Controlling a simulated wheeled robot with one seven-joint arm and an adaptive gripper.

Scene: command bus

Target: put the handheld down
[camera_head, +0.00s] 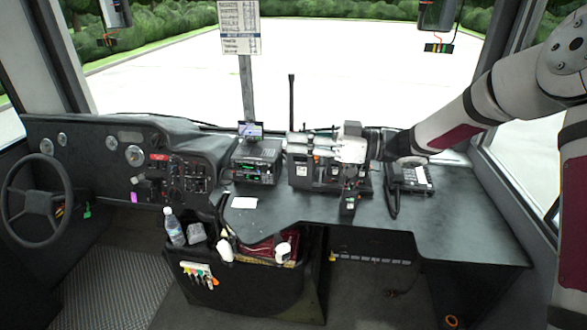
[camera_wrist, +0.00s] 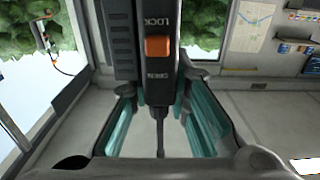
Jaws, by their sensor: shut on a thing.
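The handheld (camera_wrist: 122,40) is a black ribbed device with an orange button and white lettering, which reads upside down in the wrist view. A thin dark rod runs from its lower end there. My gripper (camera_wrist: 158,95) has its teal-lined fingers on both sides of the handheld and is shut on it. In the head view my gripper (camera_head: 325,146) reaches left above the back middle of the dark console (camera_head: 420,225). A tall black antenna rises by its left end. The handheld's body is hard to make out there among equipment, so its gap to the console cannot be told.
A radio unit (camera_head: 257,163) with a small screen stands left of my gripper. A desk phone (camera_head: 410,178) sits to the right, under my arm. A white paper (camera_head: 243,202) lies on the console. The console's front right is clear. A bin (camera_head: 245,280) holds several items below.

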